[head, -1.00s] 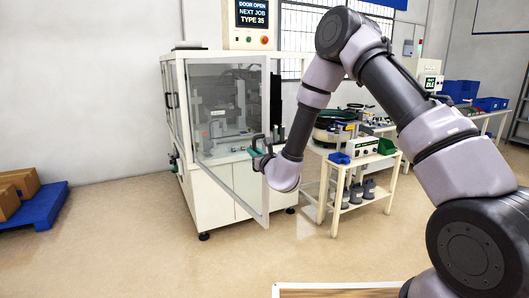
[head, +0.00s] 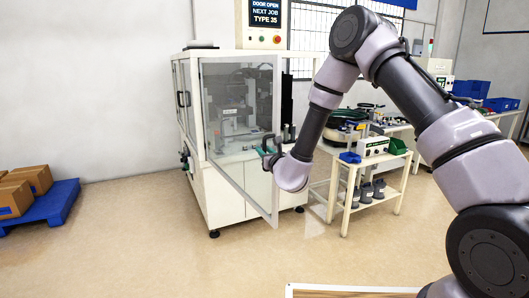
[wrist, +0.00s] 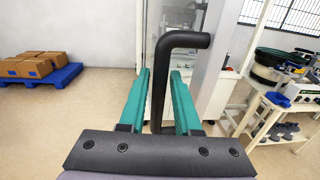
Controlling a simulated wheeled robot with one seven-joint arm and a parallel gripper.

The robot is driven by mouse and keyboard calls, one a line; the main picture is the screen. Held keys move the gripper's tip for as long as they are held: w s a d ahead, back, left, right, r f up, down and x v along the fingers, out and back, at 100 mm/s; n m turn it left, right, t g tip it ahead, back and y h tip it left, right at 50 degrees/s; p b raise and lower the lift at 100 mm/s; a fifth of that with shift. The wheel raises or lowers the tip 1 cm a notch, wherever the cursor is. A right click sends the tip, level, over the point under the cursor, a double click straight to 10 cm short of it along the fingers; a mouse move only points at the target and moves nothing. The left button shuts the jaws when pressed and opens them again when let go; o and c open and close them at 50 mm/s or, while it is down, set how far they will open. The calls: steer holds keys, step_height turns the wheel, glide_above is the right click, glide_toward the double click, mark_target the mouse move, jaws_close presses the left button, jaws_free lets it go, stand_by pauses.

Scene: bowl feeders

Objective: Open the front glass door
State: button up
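The front glass door (head: 235,110) of the white machine stands partly open. Its left edge is at the cabinet, and its free right edge is swung out toward me. In the wrist view, the door's black bent handle (wrist: 163,85) runs down between the two teal fingers of my gripper (wrist: 160,75). The fingers stand apart, with a small gap showing on each side of the bar, so they are around it without visibly clamping. In the head view, my gripper (head: 267,150) is at the door's free edge, and part of it is hidden by the wrist.
The white machine cabinet (head: 215,200) stands behind the door. A blue pallet (head: 55,205) with cardboard boxes (head: 32,178) lies at the far left. The floor before the door is clear.

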steer(key=v, duration=1)
steer(key=shift+s+d, duration=0.25)
steer(key=shift+s, duration=0.1)
